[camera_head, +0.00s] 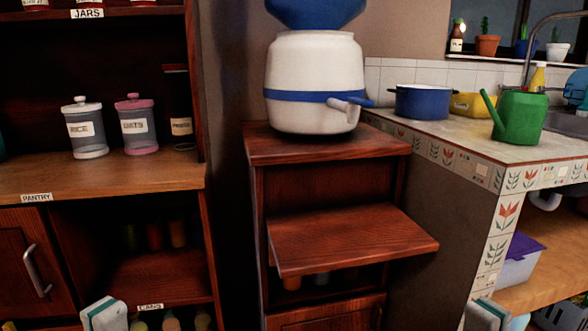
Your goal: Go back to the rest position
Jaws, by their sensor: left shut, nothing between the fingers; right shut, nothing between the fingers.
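My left gripper (104,314) shows at the bottom left edge, in front of the pantry shelf marked CANS. My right gripper (486,315) shows at the bottom right edge, in front of the tiled counter's side. Only a small pale and teal part of each is in view; the rest is cut off by the frame. Both are shut and hold nothing. They are wide apart and low.
A dark wood cabinet (330,152) with a pulled-out shelf board (345,240) stands in the middle, a white and blue water dispenser (312,75) on top. The pantry (110,178) is left. The tiled counter (460,140) holds a blue pot (422,103) and green watering can (521,116).

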